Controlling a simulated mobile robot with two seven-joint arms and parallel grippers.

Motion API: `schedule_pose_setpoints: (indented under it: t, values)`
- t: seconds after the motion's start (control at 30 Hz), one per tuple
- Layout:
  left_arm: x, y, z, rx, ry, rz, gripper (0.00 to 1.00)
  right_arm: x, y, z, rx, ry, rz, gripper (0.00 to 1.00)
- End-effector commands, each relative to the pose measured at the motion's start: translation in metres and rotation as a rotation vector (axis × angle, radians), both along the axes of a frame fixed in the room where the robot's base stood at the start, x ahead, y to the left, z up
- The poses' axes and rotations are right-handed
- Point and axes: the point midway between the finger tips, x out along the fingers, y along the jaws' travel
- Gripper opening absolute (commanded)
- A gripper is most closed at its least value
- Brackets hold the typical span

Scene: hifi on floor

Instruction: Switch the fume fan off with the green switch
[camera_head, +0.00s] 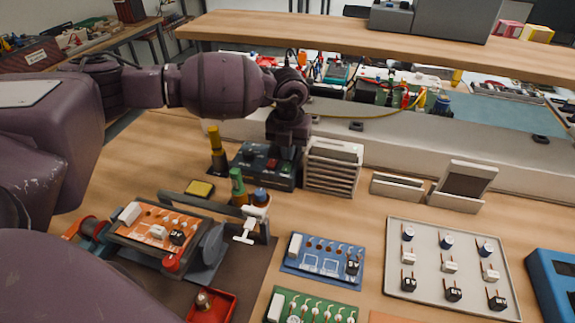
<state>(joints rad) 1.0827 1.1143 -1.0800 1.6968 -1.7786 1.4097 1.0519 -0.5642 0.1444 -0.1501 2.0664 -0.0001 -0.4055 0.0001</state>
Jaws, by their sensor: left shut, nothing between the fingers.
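A dark control box (257,178) stands on the bench left of the middle, with a small red part on its top. A small green switch (286,168) shows near its right end. My left gripper (287,155) points down over the right part of this box, shut and empty, with its tips close to the green switch. I cannot tell whether they touch it. The gripper hides part of the box's top. A pale slatted unit (333,167), perhaps the fume fan, stands just right of the box. My right gripper is not in view.
In front stand a green bottle (237,186), a clamp holding an orange circuit board (160,228) and a blue board (322,259). A pale tray (398,290) with small parts lies right. A wooden shelf (380,42) spans the back. Bare bench lies between slatted unit and tray.

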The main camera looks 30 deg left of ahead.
Motion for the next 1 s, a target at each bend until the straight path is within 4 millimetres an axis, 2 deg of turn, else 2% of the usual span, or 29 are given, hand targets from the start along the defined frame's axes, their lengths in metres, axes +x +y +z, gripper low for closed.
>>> schedule_pose_setpoints:
  t: [1.0]
  values:
    - [0.000, 0.000, -0.013, 0.000, 0.001, 0.000, 0.00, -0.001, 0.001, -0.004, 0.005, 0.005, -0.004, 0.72]
